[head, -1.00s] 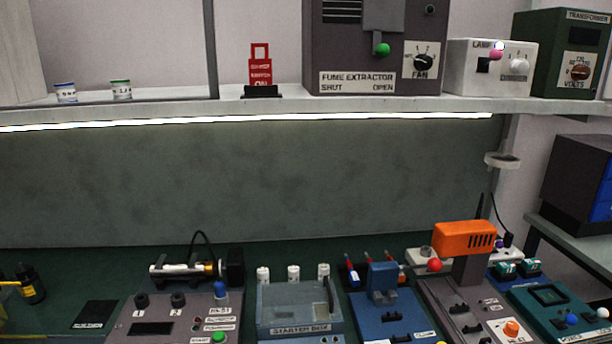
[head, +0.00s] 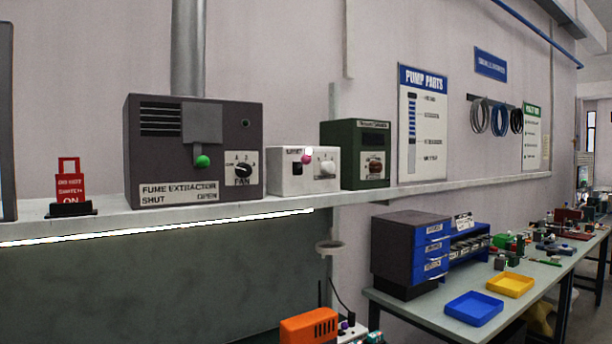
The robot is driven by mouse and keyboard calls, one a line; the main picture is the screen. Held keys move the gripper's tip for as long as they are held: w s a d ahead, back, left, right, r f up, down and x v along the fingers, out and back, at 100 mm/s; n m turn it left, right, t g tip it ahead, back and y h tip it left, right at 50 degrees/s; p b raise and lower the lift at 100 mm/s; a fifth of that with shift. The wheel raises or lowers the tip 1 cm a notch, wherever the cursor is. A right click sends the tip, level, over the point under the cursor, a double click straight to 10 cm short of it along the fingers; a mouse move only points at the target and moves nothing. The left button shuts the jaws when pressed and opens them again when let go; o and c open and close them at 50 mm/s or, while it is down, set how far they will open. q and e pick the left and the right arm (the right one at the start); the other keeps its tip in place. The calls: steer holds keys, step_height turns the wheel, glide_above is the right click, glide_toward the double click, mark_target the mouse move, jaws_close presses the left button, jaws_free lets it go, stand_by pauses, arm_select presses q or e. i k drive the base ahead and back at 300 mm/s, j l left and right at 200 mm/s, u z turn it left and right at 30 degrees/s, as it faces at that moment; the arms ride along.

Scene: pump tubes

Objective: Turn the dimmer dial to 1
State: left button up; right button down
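The white lamp box (head: 288,179) stands on the shelf between the fume extractor and the green transformer. Its front carries a pink knob (head: 307,155) at the upper middle and a pale round dimmer dial (head: 325,167) at the right. The marks around the dial are too small to read, so its setting cannot be told. Neither of my grippers is in the head view.
The fume extractor (head: 165,155) with a green knob and fan dial stands left of the lamp box, the transformer (head: 345,160) right. The shelf edge (head: 240,212) runs below them. An orange device (head: 308,327) rises below. Blue drawers (head: 432,250) stand on a side bench.

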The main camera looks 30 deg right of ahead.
mark_target(326, 166)
steer(key=z, duration=2.25)
steer(key=i, duration=0.95)
